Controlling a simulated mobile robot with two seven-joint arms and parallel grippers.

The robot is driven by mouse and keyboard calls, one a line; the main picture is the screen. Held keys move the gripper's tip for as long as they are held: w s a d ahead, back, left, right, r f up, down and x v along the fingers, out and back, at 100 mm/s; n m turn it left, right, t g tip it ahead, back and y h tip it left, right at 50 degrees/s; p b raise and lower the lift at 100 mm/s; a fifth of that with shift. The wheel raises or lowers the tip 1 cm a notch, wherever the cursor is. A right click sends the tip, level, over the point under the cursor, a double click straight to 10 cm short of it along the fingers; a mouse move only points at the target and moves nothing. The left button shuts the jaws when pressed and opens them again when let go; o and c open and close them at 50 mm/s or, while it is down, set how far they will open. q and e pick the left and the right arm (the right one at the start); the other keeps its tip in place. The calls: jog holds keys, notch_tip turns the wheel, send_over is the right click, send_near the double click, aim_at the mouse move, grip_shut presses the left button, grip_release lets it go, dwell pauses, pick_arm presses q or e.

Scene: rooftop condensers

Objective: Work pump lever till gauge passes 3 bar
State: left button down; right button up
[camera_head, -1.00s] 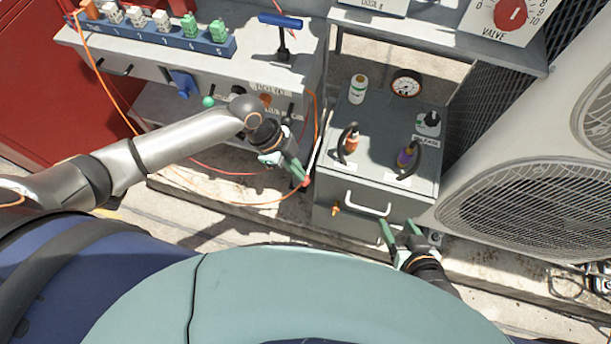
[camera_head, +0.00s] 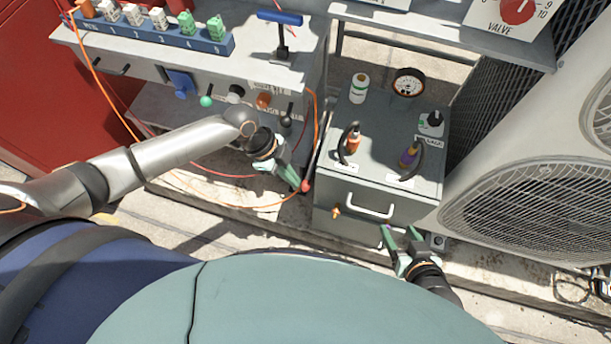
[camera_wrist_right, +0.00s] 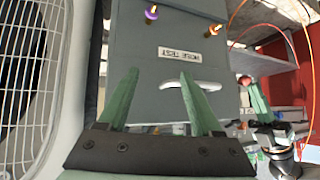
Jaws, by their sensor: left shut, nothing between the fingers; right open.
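The pump lever is a thin pale rod along the left side of the grey box (camera_head: 334,205), ending in a red knob (camera_head: 305,186). My left gripper (camera_head: 299,184) is shut and empty, with its fingertips right at the knob; I cannot tell whether they touch it. The knob also shows in the right wrist view (camera_wrist_right: 244,80), beside my left gripper's green fingers. The round gauge (camera_head: 408,83) stands at the back of the box top; its needle is too small to read. My right gripper (camera_head: 400,232) is open and empty in front of the box; it also shows in its wrist view (camera_wrist_right: 158,92).
The box has a white front handle (camera_head: 370,205) and hoses with orange and purple fittings on top. A white bottle (camera_head: 359,88) stands there too. A bench with knobs (camera_head: 207,101) is at left, with loose orange cables. A condenser unit (camera_head: 530,205) closes off the right.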

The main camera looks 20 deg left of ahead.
pick_arm(q)
jog(key=shift+a+r, duration=0.3)
jog(key=shift+a, duration=0.55)
pick_arm(e)
jog(key=shift+r, duration=0.3)
pick_arm(q)
jog(key=shift+w, duration=0.1)
pick_arm(e)
jog(key=shift+s+a, duration=0.1)
pick_arm(q)
jog(key=p+v, duration=0.2)
jog(key=v, duration=1)
jog(key=shift+r, duration=0.25)
pick_arm(e)
jog(key=shift+d+r, duration=0.25)
jog(key=shift+r, duration=0.6)
jog(key=shift+r, duration=0.1)
